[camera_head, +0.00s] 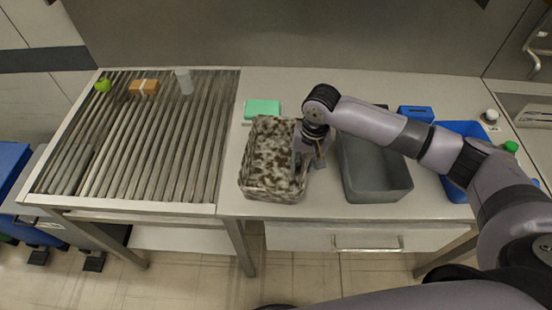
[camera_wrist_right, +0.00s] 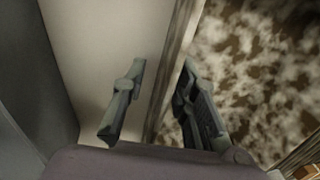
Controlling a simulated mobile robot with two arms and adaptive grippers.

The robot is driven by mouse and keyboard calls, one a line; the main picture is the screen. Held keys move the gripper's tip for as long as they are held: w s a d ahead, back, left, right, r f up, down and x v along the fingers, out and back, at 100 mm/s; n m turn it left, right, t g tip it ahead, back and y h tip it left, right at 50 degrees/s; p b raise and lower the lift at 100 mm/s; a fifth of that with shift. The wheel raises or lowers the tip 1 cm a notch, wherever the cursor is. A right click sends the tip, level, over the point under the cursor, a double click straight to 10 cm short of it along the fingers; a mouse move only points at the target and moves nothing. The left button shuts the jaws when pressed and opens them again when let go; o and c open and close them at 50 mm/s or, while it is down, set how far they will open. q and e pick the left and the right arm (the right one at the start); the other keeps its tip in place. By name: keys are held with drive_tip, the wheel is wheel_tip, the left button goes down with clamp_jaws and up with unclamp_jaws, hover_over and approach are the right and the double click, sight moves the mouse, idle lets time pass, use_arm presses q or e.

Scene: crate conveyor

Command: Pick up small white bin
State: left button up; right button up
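The small bin (camera_head: 270,192) stands on the table, mottled white and brown rather than plain white. It also shows at the right of the right wrist view (camera_wrist_right: 255,70). My right gripper (camera_head: 307,164) is at the bin's right wall, pointing down. In the right wrist view my right gripper (camera_wrist_right: 160,103) is open, its two fingers apart. The bin's rim runs between them, with one finger on the inner side and one over the table outside. Whether either finger touches the wall cannot be told. My left gripper is out of view.
A grey bin (camera_head: 378,183) stands close on the right, beyond a narrow strip of table. A blue bin (camera_head: 455,188) is farther right, partly behind my arm. A green block (camera_head: 262,107) lies behind the mottled bin. A roller conveyor (camera_head: 140,150) lies left.

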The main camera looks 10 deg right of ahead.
drive_tip(key=shift+f, duration=0.25)
drive_tip(key=shift+c, duration=0.4)
clamp_jaws()
